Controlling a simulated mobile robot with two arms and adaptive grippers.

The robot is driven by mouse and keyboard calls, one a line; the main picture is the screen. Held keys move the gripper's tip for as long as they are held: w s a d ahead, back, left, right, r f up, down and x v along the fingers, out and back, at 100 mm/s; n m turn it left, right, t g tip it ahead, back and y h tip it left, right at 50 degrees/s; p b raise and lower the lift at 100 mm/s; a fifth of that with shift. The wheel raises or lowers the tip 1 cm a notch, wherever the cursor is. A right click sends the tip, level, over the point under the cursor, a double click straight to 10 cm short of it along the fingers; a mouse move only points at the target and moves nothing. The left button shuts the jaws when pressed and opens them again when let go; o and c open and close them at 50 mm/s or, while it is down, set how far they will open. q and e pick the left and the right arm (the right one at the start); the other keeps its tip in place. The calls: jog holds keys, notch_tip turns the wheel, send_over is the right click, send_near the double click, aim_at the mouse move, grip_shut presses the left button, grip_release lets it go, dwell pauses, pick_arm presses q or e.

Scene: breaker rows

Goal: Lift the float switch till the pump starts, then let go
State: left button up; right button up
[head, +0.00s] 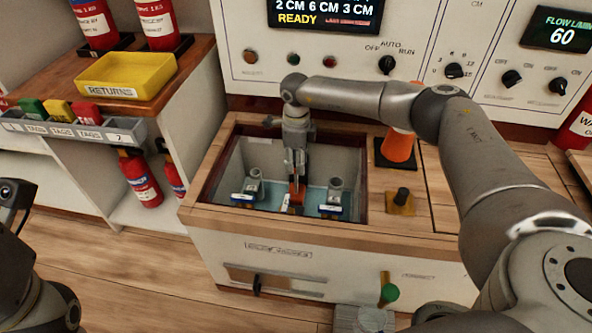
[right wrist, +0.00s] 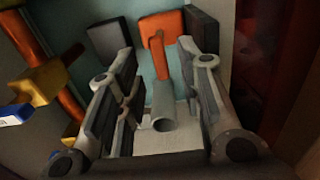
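The float switch is an orange piece (head: 297,189) low in the open sump well (head: 338,141) of the bench, near its blue-green water. In the right wrist view the orange float (right wrist: 160,45) lies between my right fingertips, close to the right pad, with a gap at the left pad. My right gripper (head: 295,172) reaches down into the well and is open around the float; it fills the right wrist view (right wrist: 152,35). A grey tube (right wrist: 163,108) shows below the float. Only part of my left arm shows at the left edge; its fingers are not seen.
Grey fittings with blue-and-white labels (head: 252,188) (head: 333,200) stand on both sides in the well. The panel display (head: 325,14) reads READY. A yellow tray (head: 126,76) is at left.

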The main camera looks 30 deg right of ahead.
jog(key=shift+f+b, duration=0.3)
jog(key=shift+f, duration=0.7)
grip_shut()
